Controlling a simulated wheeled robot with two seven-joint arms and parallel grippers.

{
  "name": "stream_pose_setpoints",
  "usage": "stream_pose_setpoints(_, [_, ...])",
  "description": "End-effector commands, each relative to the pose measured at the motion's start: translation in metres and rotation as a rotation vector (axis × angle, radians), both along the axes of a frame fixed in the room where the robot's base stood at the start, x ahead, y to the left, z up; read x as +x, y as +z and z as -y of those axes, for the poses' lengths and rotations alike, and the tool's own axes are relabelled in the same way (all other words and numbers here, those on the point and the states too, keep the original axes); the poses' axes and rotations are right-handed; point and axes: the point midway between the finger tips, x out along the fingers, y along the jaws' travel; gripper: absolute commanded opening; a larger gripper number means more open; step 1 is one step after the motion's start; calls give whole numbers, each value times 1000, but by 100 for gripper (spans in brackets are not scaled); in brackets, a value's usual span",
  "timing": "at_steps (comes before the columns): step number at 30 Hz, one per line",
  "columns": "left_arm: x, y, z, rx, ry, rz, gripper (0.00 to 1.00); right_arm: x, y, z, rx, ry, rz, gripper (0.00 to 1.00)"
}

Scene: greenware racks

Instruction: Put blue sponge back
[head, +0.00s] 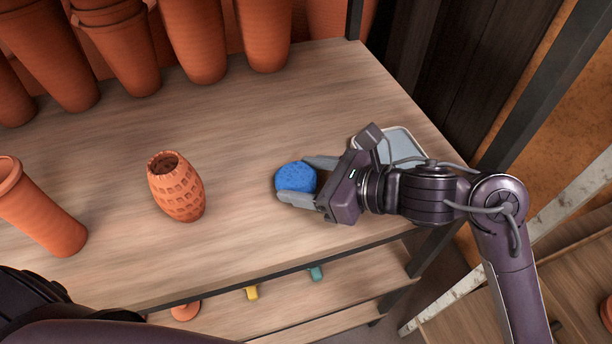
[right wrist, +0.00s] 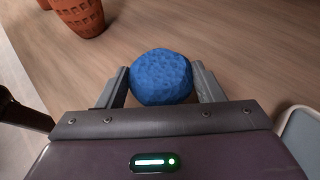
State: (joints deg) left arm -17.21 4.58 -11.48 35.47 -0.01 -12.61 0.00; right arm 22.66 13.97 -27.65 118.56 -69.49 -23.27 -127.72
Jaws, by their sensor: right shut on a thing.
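The blue sponge (head: 294,178) is a round, rough-surfaced piece over the wooden shelf top, right of the middle in the head view. My right gripper (head: 300,180) is shut on it, one finger on each side. In the right wrist view the blue sponge (right wrist: 161,77) sits between the two fingers of the gripper (right wrist: 163,85). I cannot tell whether it touches the wood. A pale grey tray (head: 408,142) lies partly hidden behind my right wrist; its edge also shows in the right wrist view (right wrist: 300,135). My left gripper is not in view.
A dimpled terracotta vase (head: 177,188) stands left of the sponge, apart from it. A terracotta cylinder (head: 42,210) is at the far left. Several tall pots (head: 190,40) line the back. A yellow piece (head: 251,293) and a teal piece (head: 316,273) lie on the lower shelf.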

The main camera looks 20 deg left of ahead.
Motion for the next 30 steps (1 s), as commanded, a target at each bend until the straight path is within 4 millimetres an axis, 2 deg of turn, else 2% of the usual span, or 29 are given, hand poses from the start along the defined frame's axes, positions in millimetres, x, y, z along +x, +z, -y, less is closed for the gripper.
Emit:
stream_pose_setpoints(5, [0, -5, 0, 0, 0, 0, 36, 0, -4, 0, 0, 0, 1, 34])
stream_pose_setpoints(6, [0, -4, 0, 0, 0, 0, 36, 0, -3, 0, 0, 0, 1, 64])
stream_pose_setpoints(12, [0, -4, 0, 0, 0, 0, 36, 0, -3, 0, 0, 0, 1, 86])
stream_pose_setpoints(22, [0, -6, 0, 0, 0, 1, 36, 0, -2, 6, -1, 0, 4, 86])
stream_pose_setpoints(30, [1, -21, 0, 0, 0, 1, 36, -8, 13, 46, -4, -2, 8, 86])
